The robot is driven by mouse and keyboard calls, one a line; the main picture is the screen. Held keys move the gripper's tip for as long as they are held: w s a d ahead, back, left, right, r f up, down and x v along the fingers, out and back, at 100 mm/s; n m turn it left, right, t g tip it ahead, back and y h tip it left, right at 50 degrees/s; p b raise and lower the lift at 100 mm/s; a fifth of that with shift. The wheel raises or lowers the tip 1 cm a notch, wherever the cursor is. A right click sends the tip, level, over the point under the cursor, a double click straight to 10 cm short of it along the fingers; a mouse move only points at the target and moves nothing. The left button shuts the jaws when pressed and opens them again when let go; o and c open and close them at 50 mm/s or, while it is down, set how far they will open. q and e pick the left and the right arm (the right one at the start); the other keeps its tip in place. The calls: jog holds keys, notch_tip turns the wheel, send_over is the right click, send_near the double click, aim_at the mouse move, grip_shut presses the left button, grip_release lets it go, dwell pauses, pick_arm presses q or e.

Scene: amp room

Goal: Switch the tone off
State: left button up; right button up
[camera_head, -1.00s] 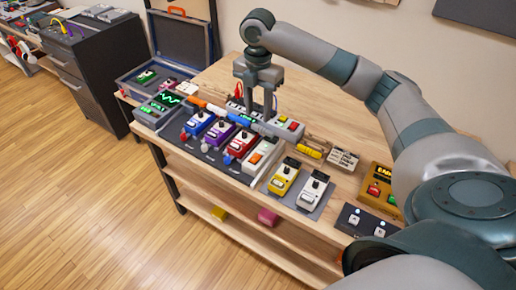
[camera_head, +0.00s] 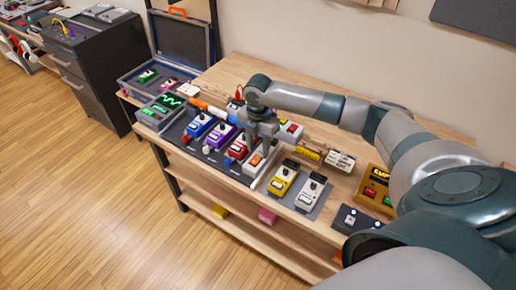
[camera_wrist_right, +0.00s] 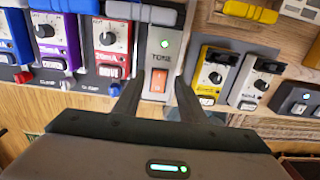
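The tone box (camera_wrist_right: 162,60) is light grey, labelled TONE, with a lit green lamp (camera_wrist_right: 165,43) and an orange rocker switch (camera_wrist_right: 159,81). In the head view the tone box (camera_head: 255,166) stands at the right end of the pedal row, partly hidden by my gripper. My right gripper (camera_wrist_right: 158,84) is open and empty. Its fingers lie to either side of the orange switch in the wrist view; contact cannot be told. In the head view the right gripper (camera_head: 261,146) points down at the box. My left gripper is not in view.
A red pedal (camera_head: 238,149), a purple pedal (camera_head: 220,134) and a blue pedal (camera_head: 198,126) stand to the left. A yellow pedal (camera_head: 284,179) and a white pedal (camera_head: 310,191) stand to the right. A green-screen device (camera_head: 163,109) sits at the bench's left end.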

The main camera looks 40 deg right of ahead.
aim_at(256, 160)
jog(key=shift+f, duration=1.1)
jog(key=shift+c, duration=0.4)
grip_shut()
jog(key=shift+s+a+r+h+p, duration=0.1)
jog(key=shift+a+r+h+p, duration=0.2)
jog(key=shift+h+p, duration=0.6)
jog(key=shift+s+a+t+p, duration=0.1)
jog(key=shift+t+p, duration=0.3)
jog(key=shift+p, duration=0.5)
jog(key=shift+f+h, duration=0.1)
jog(key=shift+h, duration=0.4)
